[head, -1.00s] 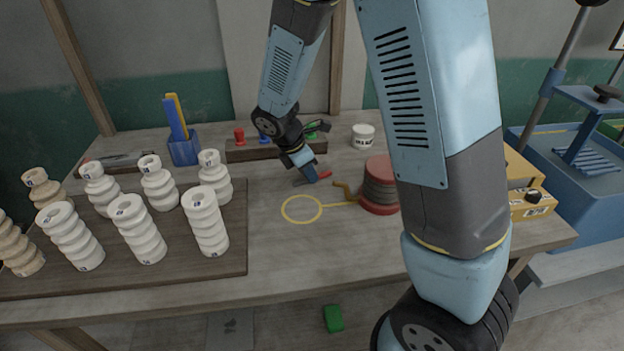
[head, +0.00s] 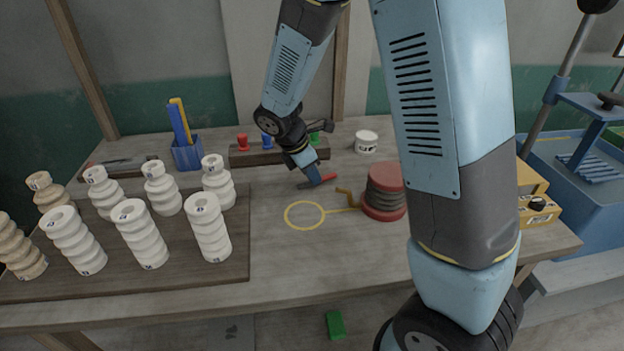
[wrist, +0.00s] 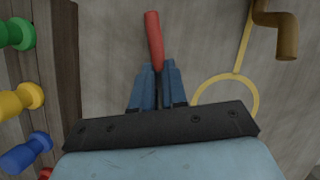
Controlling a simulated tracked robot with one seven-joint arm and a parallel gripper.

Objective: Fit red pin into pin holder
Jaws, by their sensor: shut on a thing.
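The red pin (wrist: 152,38) is a slim rod between my gripper's (wrist: 155,72) blue fingers, which are shut on it. Its free end points away from the fingers; the rest is hidden between them. I cannot tell whether the pin touches the table. The pin holder (head: 187,156) looks like the blue block at the back left. A blue and a yellow pin stand tilted in it.
A wooden rack (head: 245,155) with coloured knobs stands behind my gripper. A red spool (head: 384,211) and a white tub (head: 366,142) are to the right. Ribbed white pieces stand on a dark board (head: 242,250) at left.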

